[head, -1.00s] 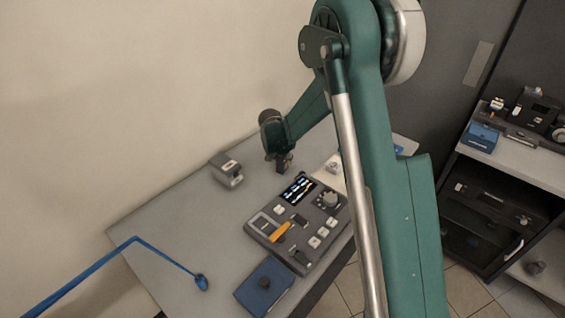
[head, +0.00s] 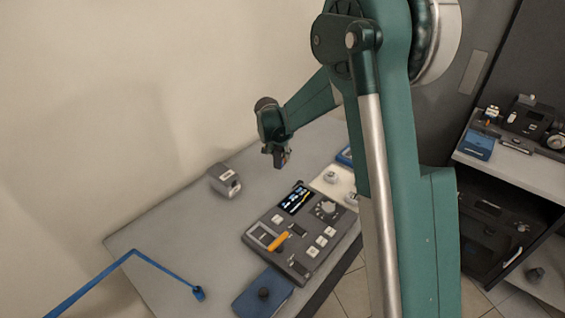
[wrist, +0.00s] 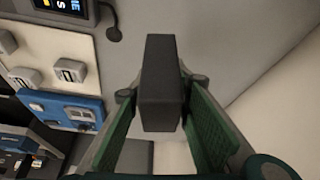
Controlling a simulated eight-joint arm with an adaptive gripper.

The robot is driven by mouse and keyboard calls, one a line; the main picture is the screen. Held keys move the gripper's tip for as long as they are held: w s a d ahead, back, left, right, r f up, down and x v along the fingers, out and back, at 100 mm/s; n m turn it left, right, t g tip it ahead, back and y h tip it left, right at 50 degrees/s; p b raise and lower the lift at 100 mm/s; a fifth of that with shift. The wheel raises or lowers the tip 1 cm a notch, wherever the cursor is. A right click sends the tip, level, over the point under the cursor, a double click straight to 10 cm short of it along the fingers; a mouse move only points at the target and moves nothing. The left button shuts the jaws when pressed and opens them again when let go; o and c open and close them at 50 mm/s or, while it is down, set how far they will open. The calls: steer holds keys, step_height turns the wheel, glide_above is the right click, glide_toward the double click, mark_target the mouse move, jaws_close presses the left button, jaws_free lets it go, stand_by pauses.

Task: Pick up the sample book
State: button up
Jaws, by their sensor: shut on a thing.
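A dark grey, slab-like block, which I take to be the sample book (wrist: 159,85), stands between my gripper's fingers in the wrist view, its plain narrow face toward the camera. My gripper (wrist: 161,100) is shut on it, with the green finger pads on both sides. In the head view my gripper (head: 274,153) is above the back part of the grey table (head: 180,222). Only a small part of the held thing shows there, and its cover is hidden.
A control panel (head: 296,235) with a screen and knobs lies below and in front of my gripper. A grey device (head: 225,180) stands to the left. A blue box (head: 263,294) and a blue lamp-like arm (head: 165,268) are nearer. A shelf unit (head: 510,175) stands at right.

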steer(key=shift+r, duration=0.85)
